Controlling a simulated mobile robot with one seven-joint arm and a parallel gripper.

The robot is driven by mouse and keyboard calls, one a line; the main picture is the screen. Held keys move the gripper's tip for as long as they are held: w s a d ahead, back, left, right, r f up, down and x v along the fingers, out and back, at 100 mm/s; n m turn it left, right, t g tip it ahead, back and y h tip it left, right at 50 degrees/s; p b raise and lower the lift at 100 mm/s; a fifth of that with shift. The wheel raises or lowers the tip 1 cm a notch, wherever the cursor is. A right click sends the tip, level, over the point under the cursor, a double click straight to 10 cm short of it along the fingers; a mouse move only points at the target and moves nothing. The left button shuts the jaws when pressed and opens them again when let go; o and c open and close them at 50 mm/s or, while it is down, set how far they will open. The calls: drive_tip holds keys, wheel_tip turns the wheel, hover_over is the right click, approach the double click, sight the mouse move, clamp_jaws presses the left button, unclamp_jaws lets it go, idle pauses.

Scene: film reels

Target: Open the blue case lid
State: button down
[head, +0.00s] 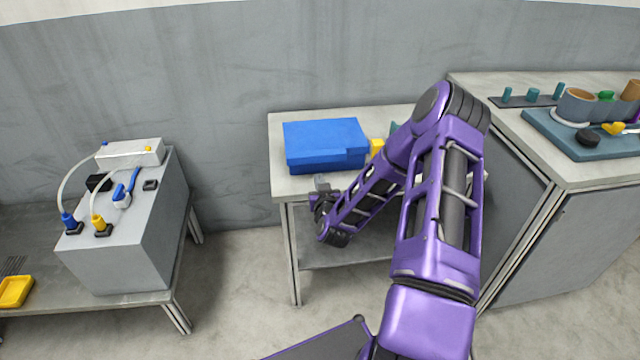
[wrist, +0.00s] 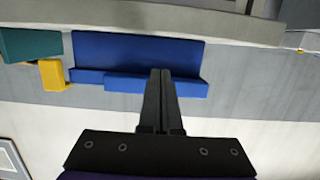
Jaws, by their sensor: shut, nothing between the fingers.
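The blue case (head: 325,145) sits on the pale table with its lid down. In the wrist view the blue case (wrist: 135,52) spans the upper left and middle, seen from its side. My gripper (head: 322,186) is at the front edge of the table, just below and in front of the case. In the wrist view my gripper (wrist: 161,75) is shut and empty, its fingertips overlapping the case's front side in the picture. I cannot tell whether the tips touch the case.
A yellow block (wrist: 53,75) and a teal block (wrist: 30,45) stand beside the case. My purple arm covers the right part of the small table (head: 285,185). A grey box with cables (head: 145,215) stands at the left. A workbench with a teal tray (head: 560,135) is at the right.

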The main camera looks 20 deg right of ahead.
sight(316, 150)
drive_tip(key=shift+r+b+x, duration=0.2)
drive_tip(key=shift+b+x, duration=0.2)
drive_tip(key=shift+x, duration=0.75)
drive_tip(key=shift+r+b+x, duration=0.25)
drive_tip(key=shift+b+x, duration=0.15)
drive_tip(key=shift+x, duration=0.8)
drive_tip(key=shift+s, duration=0.1)
drive_tip(key=shift+r, duration=0.1)
drive_tip(key=shift+w+d+r+p, duration=0.1)
drive_tip(key=shift+w+r+p, duration=0.2)
drive_tip(key=shift+r, duration=0.75)
drive_tip(key=shift+w+d+r+p, duration=0.15)
drive_tip(key=shift+r+p, duration=0.25)
drive_tip(key=shift+r, duration=0.6)
drive_tip(key=shift+w+a+r+p, duration=0.1)
drive_tip(key=shift+w+r+p, duration=0.25)
drive_tip(key=shift+r, duration=0.7)
drive_tip(key=shift+w+d+r+p, duration=0.15)
drive_tip(key=shift+w+r, duration=0.25)
drive_tip(key=shift+r, duration=0.25)
drive_tip(key=shift+w+d+r+p, duration=0.1)
drive_tip(key=shift+w+r+p, duration=0.1)
drive_tip(key=shift+w+r, duration=0.35)
drive_tip(key=shift+w+d+r+p, duration=0.15)
drive_tip(key=shift+w+r, duration=0.15)
drive_tip(key=shift+r, duration=0.45)
drive_tip(key=shift+w+r, duration=0.1)
